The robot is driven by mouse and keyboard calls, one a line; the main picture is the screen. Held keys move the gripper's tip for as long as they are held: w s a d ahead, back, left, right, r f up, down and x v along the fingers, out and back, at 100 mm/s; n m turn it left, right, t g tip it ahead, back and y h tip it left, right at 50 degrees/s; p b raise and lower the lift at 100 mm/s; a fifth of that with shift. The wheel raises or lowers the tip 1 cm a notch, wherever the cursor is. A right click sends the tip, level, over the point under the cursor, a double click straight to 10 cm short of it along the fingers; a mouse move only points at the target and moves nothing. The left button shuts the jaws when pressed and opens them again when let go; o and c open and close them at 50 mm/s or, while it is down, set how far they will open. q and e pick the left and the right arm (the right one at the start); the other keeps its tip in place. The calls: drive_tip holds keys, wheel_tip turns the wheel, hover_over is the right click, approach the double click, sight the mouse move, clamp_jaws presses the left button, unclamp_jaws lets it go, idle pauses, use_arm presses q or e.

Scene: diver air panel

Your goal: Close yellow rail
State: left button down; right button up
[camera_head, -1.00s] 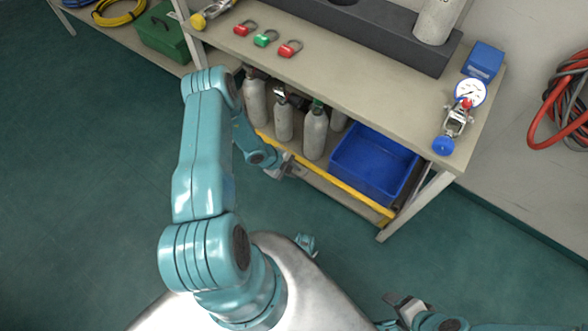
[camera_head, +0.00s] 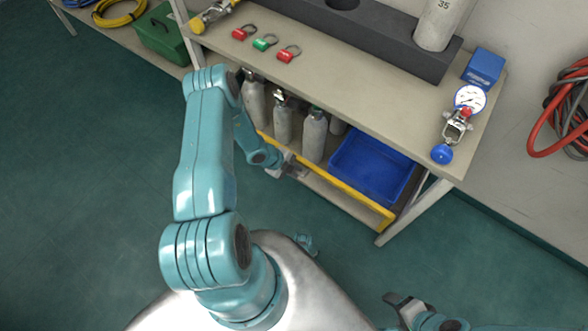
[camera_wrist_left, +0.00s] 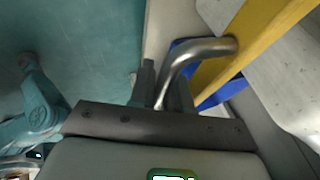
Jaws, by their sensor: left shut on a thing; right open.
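The yellow rail (camera_head: 345,190) runs along the front of the lower shelf, below the workbench top. In the left wrist view the rail (camera_wrist_left: 262,35) is a yellow bar crossing the upper right. A bent metal handle (camera_wrist_left: 205,48) stands out from it. My left gripper (camera_head: 290,170) is at the rail's front, left of its middle. In the left wrist view its fingers (camera_wrist_left: 163,92) are shut on the handle; the fingertips partly hide the grip. My right gripper (camera_head: 402,300) is open and empty, low in the head view, away from the shelf.
Several grey cylinders (camera_head: 283,120) and a blue bin (camera_head: 372,165) stand behind the rail. The bench top holds three padlocks (camera_head: 264,42), a dark rack (camera_head: 390,40) and a gauge (camera_head: 470,98) with a blue knob. Floor in front is clear.

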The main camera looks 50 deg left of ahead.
use_arm(q)
drive_tip(key=c, duration=1.4)
unclamp_jaws()
drive_tip(key=shift+c, duration=0.2)
drive_tip(key=p+v, duration=0.5)
drive_tip(key=v, duration=1.1)
drive_tip(key=shift+p, duration=0.4)
drive_tip(key=shift+r, duration=0.15)
